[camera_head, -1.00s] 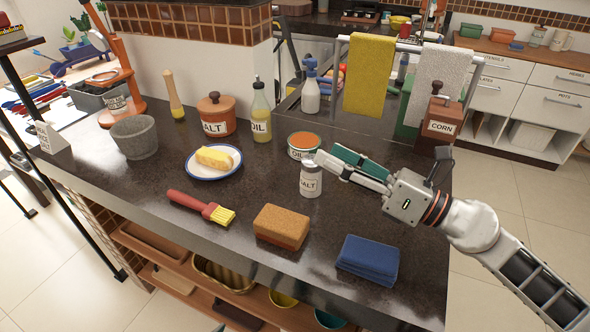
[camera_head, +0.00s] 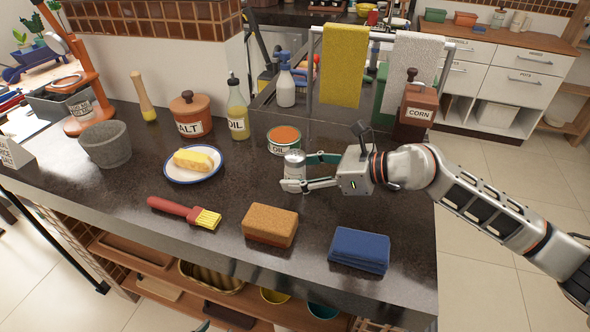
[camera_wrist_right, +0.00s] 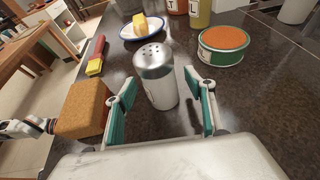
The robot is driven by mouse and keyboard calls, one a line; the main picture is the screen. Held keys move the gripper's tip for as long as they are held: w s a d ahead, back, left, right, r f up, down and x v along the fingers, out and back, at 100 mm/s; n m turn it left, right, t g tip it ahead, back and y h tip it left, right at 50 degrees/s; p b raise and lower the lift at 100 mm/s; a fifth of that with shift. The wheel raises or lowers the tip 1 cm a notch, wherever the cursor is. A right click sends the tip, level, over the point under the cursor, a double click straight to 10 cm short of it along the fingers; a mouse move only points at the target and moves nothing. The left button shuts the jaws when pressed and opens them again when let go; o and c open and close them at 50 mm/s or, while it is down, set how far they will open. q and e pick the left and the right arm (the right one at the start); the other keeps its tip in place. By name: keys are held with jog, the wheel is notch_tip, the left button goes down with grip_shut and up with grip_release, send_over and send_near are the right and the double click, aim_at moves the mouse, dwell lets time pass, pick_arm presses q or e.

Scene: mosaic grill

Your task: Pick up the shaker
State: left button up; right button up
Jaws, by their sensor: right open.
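The shaker (camera_head: 294,166) is a small silver cylinder standing upright on the dark countertop. In the right wrist view the shaker (camera_wrist_right: 156,78) shows its perforated metal top and stands between the green finger pads. My right gripper (camera_head: 306,171) is at counter height with its fingers on either side of the shaker. It is open, and in the right wrist view (camera_wrist_right: 160,112) a gap shows between the shaker and the right finger; the left finger is closer. The front finger hides part of the shaker in the head view. My left gripper is not clearly in view.
An open tin (camera_head: 284,139) stands just behind the shaker. A sponge (camera_head: 270,225), a folded blue cloth (camera_head: 359,250) and a red brush (camera_head: 185,212) lie in front. A butter plate (camera_head: 193,178), oil bottle (camera_head: 238,108) and salt pot (camera_head: 190,117) stand to the left.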

jog(key=shift+x, duration=0.75)
jog(key=c, duration=1.3)
jog(key=shift+r, duration=0.15)
